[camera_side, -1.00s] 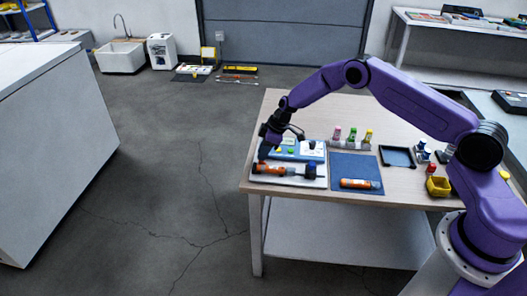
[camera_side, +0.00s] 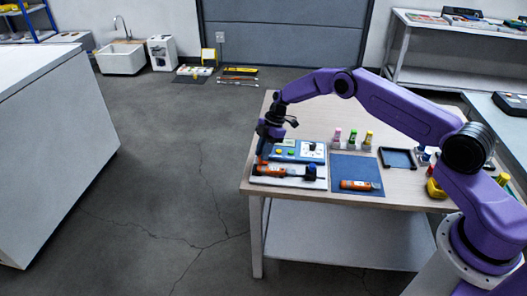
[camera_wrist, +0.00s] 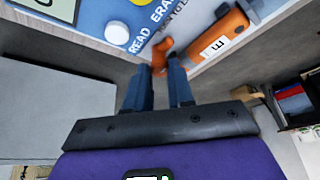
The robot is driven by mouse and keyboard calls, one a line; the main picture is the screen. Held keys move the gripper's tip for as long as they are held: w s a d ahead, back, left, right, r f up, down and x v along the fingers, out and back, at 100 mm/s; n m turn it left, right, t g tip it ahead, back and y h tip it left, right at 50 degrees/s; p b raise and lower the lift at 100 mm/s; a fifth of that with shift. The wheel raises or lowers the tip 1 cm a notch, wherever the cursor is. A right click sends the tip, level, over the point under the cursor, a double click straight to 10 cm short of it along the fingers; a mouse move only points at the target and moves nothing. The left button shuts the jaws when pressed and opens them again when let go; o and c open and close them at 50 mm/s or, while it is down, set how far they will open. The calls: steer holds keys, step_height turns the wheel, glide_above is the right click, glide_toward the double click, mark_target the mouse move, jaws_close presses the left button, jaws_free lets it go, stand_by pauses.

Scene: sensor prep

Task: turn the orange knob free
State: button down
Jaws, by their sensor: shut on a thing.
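The orange knob (camera_wrist: 160,52) is small and sits between my fingertips in the wrist view, partly hidden by them. My gripper (camera_wrist: 162,70) is shut on it. To its right is an orange cylinder (camera_wrist: 218,40) with a white label. In the side view, my gripper (camera_side: 262,157) points down at the left end of the orange cylinder (camera_side: 272,170), which lies on a white stand (camera_side: 290,183) with a dark part at its right end. The knob itself is too small to make out there.
A blue panel (camera_side: 287,155) with buttons and a dial stands just behind the cylinder. A second orange cylinder (camera_side: 357,184) lies on a blue mat (camera_side: 350,166). Small coloured bottles (camera_side: 352,138), a black-rimmed tray (camera_side: 397,158) and a yellow cup (camera_side: 436,188) are farther right. The table's left edge is close.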

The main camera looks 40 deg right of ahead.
stand_by(0.4)
steer(key=c, duration=1)
jaws_free()
steer(key=shift+r, duration=0.1)
steer(key=v, duration=1.7)
steer(key=shift+d, duration=0.1)
